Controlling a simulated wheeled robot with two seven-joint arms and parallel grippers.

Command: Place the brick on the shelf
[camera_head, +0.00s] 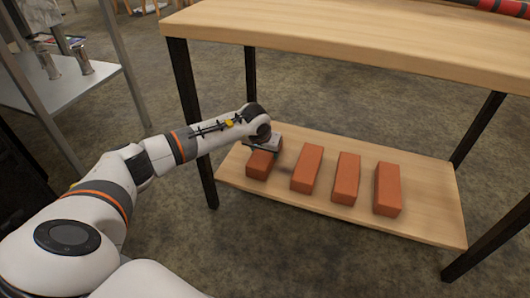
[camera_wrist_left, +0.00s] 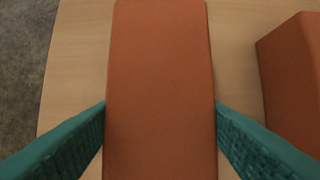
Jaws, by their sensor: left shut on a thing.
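My left gripper (camera_head: 262,146) is shut on the leftmost orange-red brick (camera_head: 260,165), near the left end of the wooden lower shelf (camera_head: 325,212). In the left wrist view the brick (camera_wrist_left: 160,90) lies lengthwise between the two teal fingers, which touch its sides. The brick looks to be on or just above the shelf board; I cannot tell which. More bricks lie in a row to its right: one beside it (camera_head: 307,168), a middle one (camera_head: 345,178) and one at the right (camera_head: 388,189). My right gripper is not in view.
The wooden tabletop (camera_head: 350,40) stands above the lower shelf, on dark legs (camera_head: 190,115). A red object (camera_head: 500,7) lies on the tabletop at the back right. A grey metal rack (camera_head: 70,80) stands at the left. Bare shelf lies right of the bricks.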

